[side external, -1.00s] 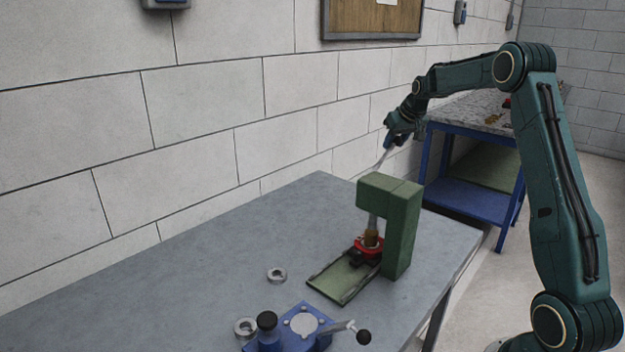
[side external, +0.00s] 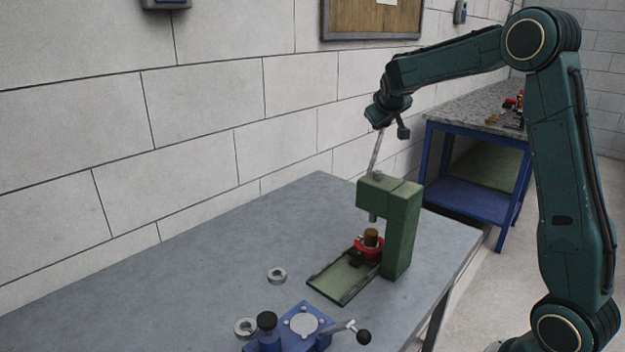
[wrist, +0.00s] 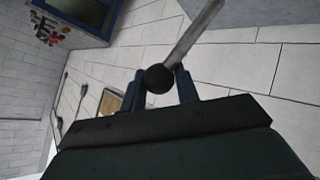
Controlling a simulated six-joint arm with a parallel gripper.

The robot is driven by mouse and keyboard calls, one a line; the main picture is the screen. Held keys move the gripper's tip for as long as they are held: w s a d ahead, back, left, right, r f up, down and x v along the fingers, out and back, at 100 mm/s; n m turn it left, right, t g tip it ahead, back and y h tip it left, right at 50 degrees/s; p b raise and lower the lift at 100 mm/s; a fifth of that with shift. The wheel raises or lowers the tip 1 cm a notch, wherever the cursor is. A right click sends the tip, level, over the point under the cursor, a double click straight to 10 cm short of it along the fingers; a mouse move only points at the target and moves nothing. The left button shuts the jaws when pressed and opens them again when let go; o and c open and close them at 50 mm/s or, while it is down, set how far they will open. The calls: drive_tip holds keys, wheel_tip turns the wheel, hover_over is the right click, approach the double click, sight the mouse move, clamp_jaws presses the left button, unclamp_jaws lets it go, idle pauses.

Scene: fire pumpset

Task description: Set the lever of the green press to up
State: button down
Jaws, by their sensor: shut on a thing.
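The green press (side external: 402,225) stands on the grey table, its long base plate toward the front. Its metal lever (side external: 376,152) rises steeply from the top of the press to my gripper (side external: 380,122). The press ram (side external: 374,214) hangs short under the head, with a gap above the part below. A red part with a brown cylinder (side external: 370,240) sits on the base plate under the ram. In the wrist view my gripper (wrist: 163,82) is shut on the lever's dark ball knob (wrist: 159,79), and the lever rod (wrist: 195,32) runs away to the upper right.
A blue fixture (side external: 304,328) with a black-knobbed handle stands at the table's front. Metal rings (side external: 277,275) lie on the grey table (side external: 200,260). The block wall (side external: 250,110) is behind. A blue workbench (side external: 470,195) stands at the back right.

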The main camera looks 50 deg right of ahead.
drive_tip(key=shift+s+a+f, duration=0.1)
drive_tip(key=shift+a+f, duration=0.15)
drive_tip(key=shift+f, duration=0.1)
drive_tip(key=c, duration=1)
unclamp_jaws()
drive_tip(key=shift+r, duration=0.15)
drive_tip(key=shift+s+a+r, duration=0.1)
drive_tip(key=shift+a+r, duration=0.15)
drive_tip(key=shift+r, duration=0.05)
drive_tip(key=v, duration=1.3)
drive_tip(key=shift+s, duration=0.1)
drive_tip(key=s+a+f+n+y, duration=0.1)
drive_tip(key=s+a+f+y, duration=0.2)
drive_tip(key=s+a, duration=0.4)
drive_tip(key=s+a+f+n+y, duration=0.1)
drive_tip(key=s+a+f+y, duration=0.1)
drive_tip(key=s+a+f, duration=0.2)
drive_tip(key=s+a+f+n+y, duration=0.1)
drive_tip(key=s+a+f+y, duration=0.2)
drive_tip(key=s+a, duration=0.7)
drive_tip(key=shift+s+a+f+n+y, duration=0.1)
drive_tip(key=shift+s+f+n, duration=0.05)
drive_tip(key=shift+s, duration=0.6)
drive_tip(key=shift+s+a+f+n+y, duration=0.1)
drive_tip(key=shift+s+f, duration=0.05)
drive_tip(key=shift+s, duration=0.65)
drive_tip(key=shift+s+f+n+y, duration=0.1)
drive_tip(key=shift+s+f+n, duration=0.05)
drive_tip(key=shift+s, duration=0.6)
